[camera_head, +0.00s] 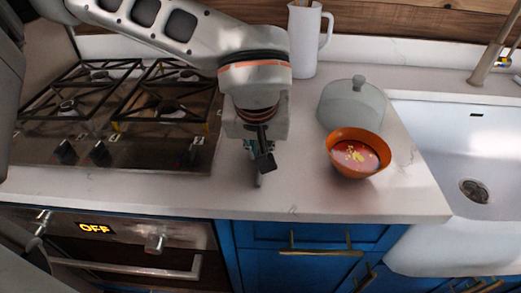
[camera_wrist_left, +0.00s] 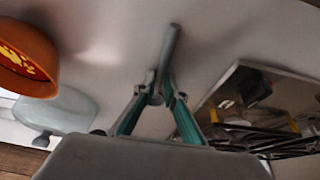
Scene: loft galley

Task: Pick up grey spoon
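The grey spoon (camera_wrist_left: 171,48) shows in the left wrist view as a thin grey handle running up from between my left fingertips. Its other end is mostly hidden by the fingers. In the head view only a short grey piece of the spoon (camera_head: 257,181) shows just below the gripper, near the counter's front edge. My left gripper (camera_head: 260,163) points down over the counter; in the left wrist view its fingers (camera_wrist_left: 159,84) converge and are shut on the spoon. Whether the spoon touches the counter is hard to tell. My right gripper is not in view.
An orange bowl (camera_head: 345,165) with red contents stands right of the gripper, before a pale domed cover (camera_head: 352,104). A white pitcher (camera_head: 304,40) stands behind. A gas hob (camera_head: 120,150) lies left and a white sink (camera_head: 430,125) right. The front counter strip is clear.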

